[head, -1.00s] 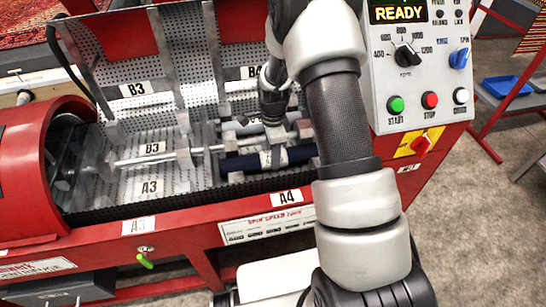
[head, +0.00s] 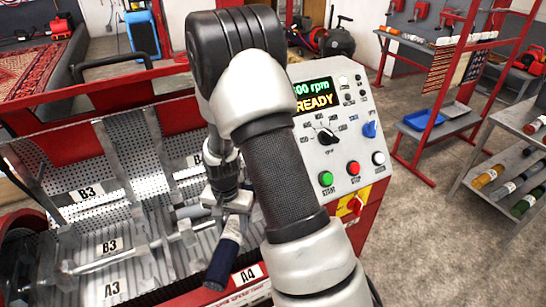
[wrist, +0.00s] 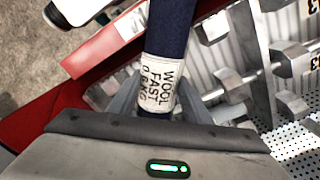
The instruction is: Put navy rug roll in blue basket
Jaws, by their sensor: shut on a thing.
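The navy rug roll (head: 224,258) hangs at a tilt in my gripper (head: 228,200), above the A4 end of the red spin machine (head: 250,292). In the wrist view the navy roll (wrist: 171,28) runs up out of the fingers, with its white "WOOL FAST" label (wrist: 160,84) between them. My gripper is shut on the roll near this label. A shallow blue container (head: 425,120), perhaps the blue basket, sits on the red rack at the right. Its inside is hard to make out.
A grey tray (head: 456,109) lies beside the blue container. A grey shelf cart (head: 525,135) with several coloured rolls stands at the far right. The control panel (head: 340,130) rises close to my arm. Concrete floor (head: 410,215) is clear between machine and rack.

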